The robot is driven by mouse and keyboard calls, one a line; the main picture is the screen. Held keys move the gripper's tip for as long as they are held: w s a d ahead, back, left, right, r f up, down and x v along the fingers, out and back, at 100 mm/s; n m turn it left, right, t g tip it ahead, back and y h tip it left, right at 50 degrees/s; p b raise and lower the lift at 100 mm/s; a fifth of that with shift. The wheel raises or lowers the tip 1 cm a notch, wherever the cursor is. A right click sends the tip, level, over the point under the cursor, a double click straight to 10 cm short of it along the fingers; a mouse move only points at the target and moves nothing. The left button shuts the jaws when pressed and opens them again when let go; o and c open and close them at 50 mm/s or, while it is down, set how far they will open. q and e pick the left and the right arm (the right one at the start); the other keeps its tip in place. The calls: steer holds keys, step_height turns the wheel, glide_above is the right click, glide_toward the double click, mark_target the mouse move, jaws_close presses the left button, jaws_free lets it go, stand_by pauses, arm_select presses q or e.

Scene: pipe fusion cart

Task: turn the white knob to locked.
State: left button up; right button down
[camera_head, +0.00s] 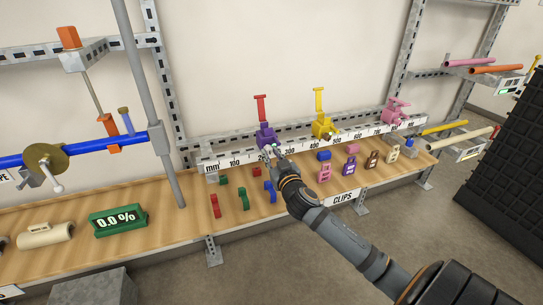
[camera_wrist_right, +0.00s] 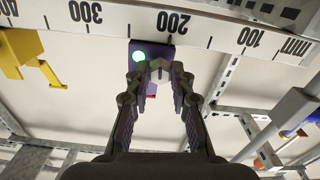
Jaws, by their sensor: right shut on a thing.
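In the right wrist view, the gripper's fingertips (camera_wrist_right: 159,72) are closed around a small pale piece in front of the purple clamp body (camera_wrist_right: 152,50). This appears to be the white knob (camera_wrist_right: 158,64), mostly hidden by the fingers. The knob's angle cannot be read. My left gripper is not in view.
A yellow clamp (camera_head: 322,127) and a pink clamp (camera_head: 396,112) stand farther right along the rail. Several coloured clips lie on the wooden shelf (camera_head: 300,188) below.

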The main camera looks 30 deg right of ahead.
steer(key=shift+f, duration=0.2)
steer(key=c, duration=1.2)
jaws_free()
steer(key=shift+r, duration=0.1)
steer(key=shift+o, duration=0.2)
steer(key=shift+s, duration=0.3)
steer(key=v, duration=1.1)
steer(key=shift+s+a, duration=0.25)
